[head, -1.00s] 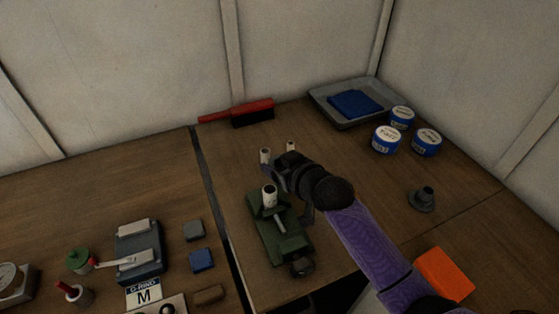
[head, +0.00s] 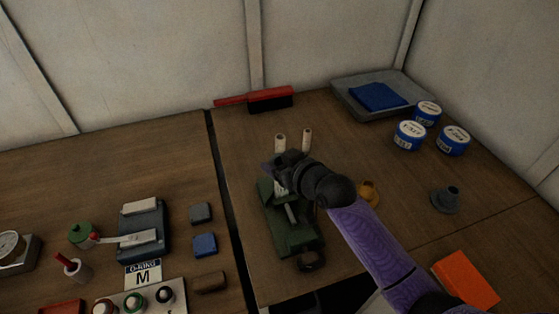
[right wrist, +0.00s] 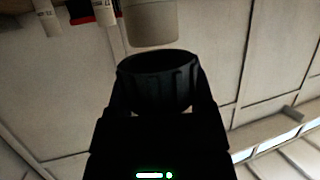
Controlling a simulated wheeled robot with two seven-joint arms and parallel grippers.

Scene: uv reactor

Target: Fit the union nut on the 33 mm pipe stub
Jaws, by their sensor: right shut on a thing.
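My right gripper (head: 279,174) is shut on the union nut, a black ribbed ring (right wrist: 158,84) in the right wrist view. A pale pipe stub (right wrist: 152,24) shows just beyond the nut's open rim; a narrow gap seems to separate them, and they do not look engaged. In the head view this stub (head: 281,188) stands upright in a green vise (head: 292,232), its top hidden by the gripper. Two thinner pale stubs (head: 280,144) (head: 306,140) stand behind. My left gripper is not in view.
A grey flanged part (head: 445,199) and a yellow-brown fitting (head: 369,194) lie right of the vise. Blue-and-white tins (head: 410,136), a grey tray (head: 352,105) and a red brush (head: 270,98) are farther back. An orange block (head: 465,279) lies at front right.

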